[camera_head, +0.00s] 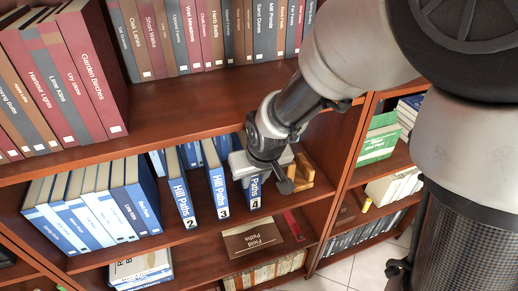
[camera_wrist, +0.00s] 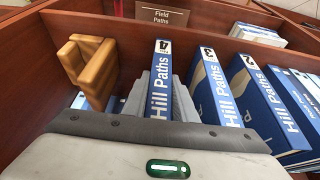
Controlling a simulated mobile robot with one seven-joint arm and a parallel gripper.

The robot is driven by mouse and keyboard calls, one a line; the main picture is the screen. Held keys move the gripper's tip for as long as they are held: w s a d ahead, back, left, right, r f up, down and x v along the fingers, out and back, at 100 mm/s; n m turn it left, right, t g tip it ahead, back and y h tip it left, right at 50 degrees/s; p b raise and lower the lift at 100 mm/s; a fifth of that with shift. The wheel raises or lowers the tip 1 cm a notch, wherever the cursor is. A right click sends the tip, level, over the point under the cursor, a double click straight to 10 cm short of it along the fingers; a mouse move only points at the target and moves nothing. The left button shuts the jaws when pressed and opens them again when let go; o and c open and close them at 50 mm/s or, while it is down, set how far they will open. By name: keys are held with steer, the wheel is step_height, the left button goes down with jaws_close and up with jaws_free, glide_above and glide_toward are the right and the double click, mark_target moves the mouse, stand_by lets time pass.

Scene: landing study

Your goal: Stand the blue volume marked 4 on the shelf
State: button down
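The blue volume marked 4 (camera_head: 254,194) stands upright, spine outward, on the middle shelf (camera_head: 190,250). In the wrist view its spine (camera_wrist: 161,88) reads Hill Paths and lies between the grey fingers. My gripper (camera_head: 257,165) reaches down from above and is shut on this volume. The blue volume 3 (camera_head: 217,185) leans slightly to the left of it in the head view, with a gap between them. Volume 2 (camera_head: 181,190) leans further left. The lower edge of volume 4 appears at shelf level; exact contact is hard to tell.
A wooden block-like bookend (camera_head: 303,174) stands just right of volume 4; it also shows in the wrist view (camera_wrist: 95,72). More blue books (camera_head: 110,205) stand left. The shelf above holds a full row.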

steer(key=c, duration=1.4)
jaws_free()
steer(key=shift+c, duration=0.2)
steer(key=s+d+r+b, duration=0.3)
steer(key=s+d+b, duration=0.25)
steer(key=s, duration=0.65)
steer(key=s+d+r+m+h, duration=0.1)
steer(key=d+r+m, duration=0.1)
steer(key=d+r, duration=0.2)
steer(key=s+d+r+m+t+h, duration=0.1)
steer(key=d+r+m, duration=0.2)
steer(key=d, duration=0.7)
step_height(320, 180, up, 2)
steer(key=shift+s+d+r, duration=0.2)
steer(key=shift+d+r, duration=0.05)
